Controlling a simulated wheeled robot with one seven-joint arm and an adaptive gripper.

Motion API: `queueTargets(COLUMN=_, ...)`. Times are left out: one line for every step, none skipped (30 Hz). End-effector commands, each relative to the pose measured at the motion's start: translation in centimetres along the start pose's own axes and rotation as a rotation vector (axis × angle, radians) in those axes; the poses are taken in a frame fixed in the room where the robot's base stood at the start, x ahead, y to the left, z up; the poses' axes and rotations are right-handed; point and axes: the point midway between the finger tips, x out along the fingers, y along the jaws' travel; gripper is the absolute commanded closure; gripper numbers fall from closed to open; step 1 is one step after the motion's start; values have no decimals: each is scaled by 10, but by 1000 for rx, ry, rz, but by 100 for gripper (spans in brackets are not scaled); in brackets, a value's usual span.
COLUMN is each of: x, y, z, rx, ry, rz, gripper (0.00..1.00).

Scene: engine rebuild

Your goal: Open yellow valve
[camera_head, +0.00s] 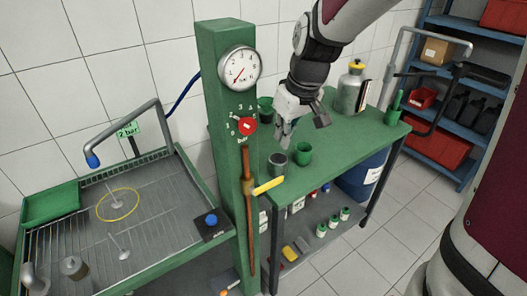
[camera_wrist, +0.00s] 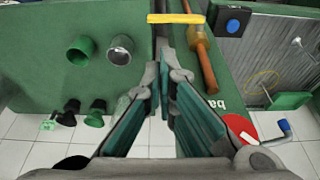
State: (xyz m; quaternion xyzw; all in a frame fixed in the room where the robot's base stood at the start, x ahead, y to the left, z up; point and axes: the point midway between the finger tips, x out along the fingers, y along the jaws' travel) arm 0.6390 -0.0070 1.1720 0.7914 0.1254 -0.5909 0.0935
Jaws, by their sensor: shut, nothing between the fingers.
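The yellow valve handle (camera_head: 268,185) sticks out to the right from a copper pipe (camera_head: 248,190) on the front of the green column. It also shows in the wrist view, as a yellow bar (camera_wrist: 175,18) at the top, beyond the fingertips. My gripper (camera_head: 285,138) is above the green workbench, to the right of the column, higher than the handle and apart from it. In the wrist view its fingers (camera_wrist: 166,65) come together toward the tips, with nothing held between them.
The green column (camera_head: 212,60) bears a pressure gauge (camera_head: 240,69) and a red knob (camera_head: 248,126). A grey cup (camera_head: 278,165) and a green cup (camera_head: 303,153) stand on the bench (camera_head: 345,145) near the handle. A wash tray (camera_head: 165,215) lies left.

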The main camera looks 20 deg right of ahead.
Motion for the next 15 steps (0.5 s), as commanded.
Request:
queueTargets(x=8, y=-1, z=1, rx=0, ry=-4, rz=-2, gripper=100)
queueTargets(x=13, y=-1, z=2, rx=0, ry=-6, rz=-3, gripper=100)
queueTargets(x=20, y=-1, z=2, rx=0, ry=-5, rz=-3, gripper=100)
queueTargets(x=26, y=-1, z=2, rx=0, ry=-6, rz=-3, gripper=100)
queueTargets(x=32, y=-1, z=2, rx=0, ry=-6, rz=-3, gripper=100)
queueTargets(x=40, y=-1, z=2, rx=0, ry=-5, rz=-3, gripper=100)
queueTargets(x=46, y=-1, z=2, rx=0, ry=-6, rz=-3, gripper=100)
queueTargets(x=52, y=-1, z=1, rx=-1, ry=-5, rz=-3, gripper=100)
queueTargets(x=60, y=-1, z=2, rx=0, ry=-6, rz=-3, gripper=100)
queueTargets(x=66, y=-1, z=2, rx=0, ry=-6, rz=-3, gripper=100)
queueTargets(x=71, y=-1, z=2, rx=0, ry=-6, rz=-3, gripper=100)
queueTargets(x=79, y=-1, z=2, rx=0, ry=-6, rz=-3, gripper=100)
queueTargets(x=84, y=-1, z=2, rx=0, ry=-5, rz=-2, gripper=100)
queueTargets(x=89, y=-1, z=2, rx=0, ry=-5, rz=-2, gripper=100)
queueTargets(x=96, y=-1, z=3, rx=1, ry=-5, rz=-2, gripper=100)
